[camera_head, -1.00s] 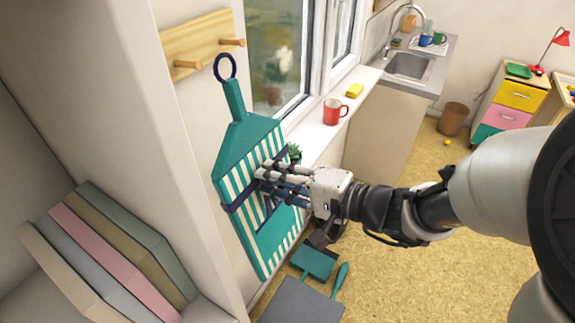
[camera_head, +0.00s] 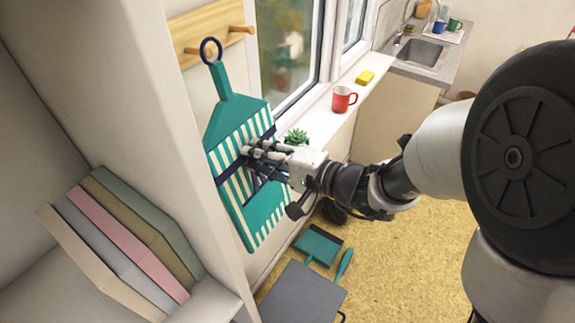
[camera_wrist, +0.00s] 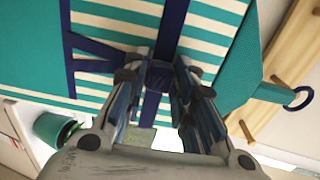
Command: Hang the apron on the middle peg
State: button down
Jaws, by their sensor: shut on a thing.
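The apron (camera_head: 222,118) is teal with cream stripes, navy straps and a navy neck loop (camera_head: 211,50) at its top. It hangs upright in front of the wall. My gripper (camera_head: 247,147) is shut on the apron's front near the navy straps; in the wrist view its fingers (camera_wrist: 163,75) pinch dark cloth. A wooden peg rail (camera_head: 222,19) is on the wall, with one peg (camera_head: 190,50) left of the loop and another (camera_head: 242,30) to its right. The loop overlaps the rail's lower edge; I cannot tell whether a peg is inside it. It also shows in the wrist view (camera_wrist: 298,98).
A window and a white sill with a red mug (camera_head: 343,99), a yellow sponge (camera_head: 365,77) and a plant (camera_head: 297,137) lie right of the apron. A shelf with several box files (camera_head: 128,235) stands at left. A teal dustpan (camera_head: 318,246) is on the floor.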

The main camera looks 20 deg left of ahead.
jog(key=shift+w+a, duration=0.1)
jog(key=shift+a, duration=0.4)
jog(key=shift+w+a+f+b, duration=0.35)
jog(key=shift+a+f+b, duration=0.15)
jog(key=shift+b, duration=0.65)
jog(key=shift+a, duration=0.1)
